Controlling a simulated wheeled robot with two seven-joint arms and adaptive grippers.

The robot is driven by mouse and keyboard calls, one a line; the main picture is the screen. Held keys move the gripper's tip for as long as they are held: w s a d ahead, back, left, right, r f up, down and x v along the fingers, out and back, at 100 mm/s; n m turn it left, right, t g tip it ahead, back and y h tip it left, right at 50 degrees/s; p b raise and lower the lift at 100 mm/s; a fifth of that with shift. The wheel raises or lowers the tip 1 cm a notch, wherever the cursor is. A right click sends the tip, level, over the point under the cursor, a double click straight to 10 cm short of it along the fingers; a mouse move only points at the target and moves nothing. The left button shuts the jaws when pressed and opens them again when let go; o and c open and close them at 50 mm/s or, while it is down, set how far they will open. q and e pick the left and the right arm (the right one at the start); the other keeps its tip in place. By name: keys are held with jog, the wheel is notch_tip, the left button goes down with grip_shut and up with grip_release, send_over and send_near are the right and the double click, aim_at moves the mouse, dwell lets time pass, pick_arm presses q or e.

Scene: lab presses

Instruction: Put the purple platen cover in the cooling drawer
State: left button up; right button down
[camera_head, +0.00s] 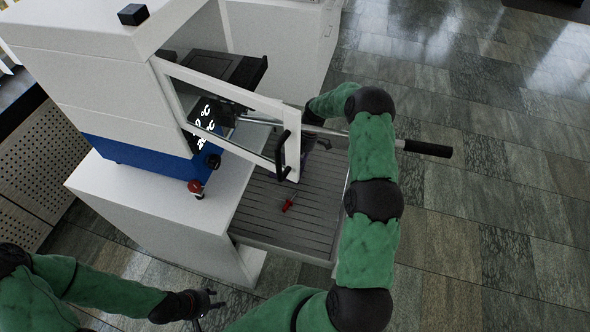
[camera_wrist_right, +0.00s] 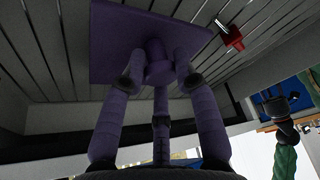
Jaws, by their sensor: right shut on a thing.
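The purple platen cover (camera_wrist_right: 118,40) is a flat square plate with a round knob, seen in the right wrist view. My right gripper (camera_wrist_right: 158,72) is shut on its knob. The cover is over the slatted floor of the open cooling drawer (camera_head: 270,232); I cannot tell whether it touches the slats. In the head view the press's door frame and handle mostly hide the right gripper, and the cover is not clearly visible. My left gripper (camera_head: 209,303) is open and empty, low in the head view, left of the drawer's near corner.
A red object (camera_head: 288,204) lies on the drawer's slats; it also shows in the right wrist view (camera_wrist_right: 231,37). The white-and-blue press (camera_head: 100,95) has its framed door (camera_head: 225,88) swung open over the drawer. A bar with a black grip (camera_head: 428,148) sticks out to the right.

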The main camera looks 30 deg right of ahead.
notch_tip(320, 180, down, 4)
jog(key=shift+r+b, duration=0.15)
jog(key=shift+b, duration=0.4)
jog(key=shift+r, duration=0.1)
jog(key=shift+f, duration=0.2)
jog(key=c, duration=0.9)
grip_release()
jog(key=shift+c, duration=0.2)
jog(key=shift+r, duration=0.1)
jog(key=shift+r, duration=0.1)
jog(key=p+v, duration=0.3)
jog(key=v, duration=0.9)
jog(key=shift+p, duration=0.3)
